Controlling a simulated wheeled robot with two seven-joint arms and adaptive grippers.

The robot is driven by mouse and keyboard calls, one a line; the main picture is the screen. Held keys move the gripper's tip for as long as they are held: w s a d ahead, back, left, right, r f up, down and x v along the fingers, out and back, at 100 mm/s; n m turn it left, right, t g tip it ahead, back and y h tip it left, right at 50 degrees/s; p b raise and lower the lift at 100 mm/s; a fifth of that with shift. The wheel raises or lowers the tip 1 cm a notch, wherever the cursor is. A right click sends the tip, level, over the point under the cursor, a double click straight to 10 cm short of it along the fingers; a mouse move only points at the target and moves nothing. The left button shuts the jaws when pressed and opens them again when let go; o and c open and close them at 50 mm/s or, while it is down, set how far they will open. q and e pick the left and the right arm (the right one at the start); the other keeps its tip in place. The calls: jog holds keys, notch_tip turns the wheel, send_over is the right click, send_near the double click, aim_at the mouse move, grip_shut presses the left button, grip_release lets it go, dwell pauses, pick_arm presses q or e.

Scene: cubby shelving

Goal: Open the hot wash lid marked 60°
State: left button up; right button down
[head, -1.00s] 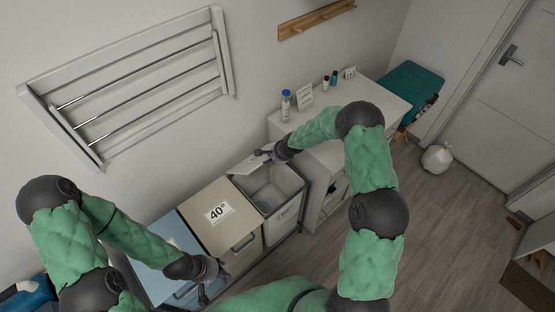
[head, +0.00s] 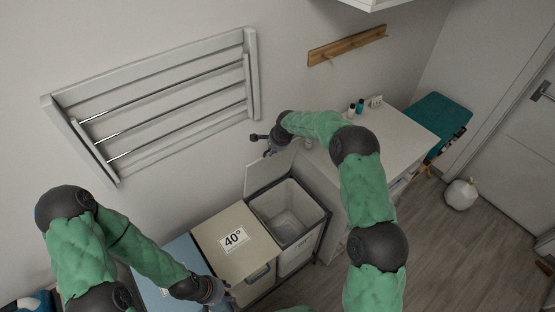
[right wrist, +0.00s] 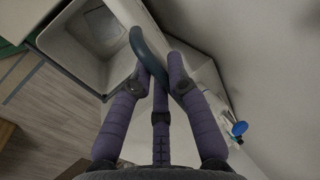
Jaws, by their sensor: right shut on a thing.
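The right-hand bin (head: 291,214) is open and its inside looks empty. Its pale lid (head: 268,174) stands raised at the back, toward the wall; no 60° mark on it can be read from here. My right gripper (head: 265,143) is at the lid's top edge. In the right wrist view its purple fingers (right wrist: 163,72) are closed around the dark curved handle (right wrist: 147,55), with the open bin (right wrist: 92,40) beyond. My left gripper (head: 222,292) is low over the front of the left bins, and its fingers are too small to judge.
The beige lid marked 40° (head: 233,238) is shut beside the open bin. A blue lid (head: 168,275) lies left of it. A white cabinet (head: 389,136) with small bottles stands to the right. A drying rack (head: 160,105) hangs on the wall above.

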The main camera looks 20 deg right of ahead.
jog(key=shift+w+a+r, duration=0.1)
jog(key=shift+w+a, duration=0.05)
jog(key=shift+w, duration=0.15)
jog(key=c, duration=1.2)
grip_release()
jog(key=v, duration=1.2)
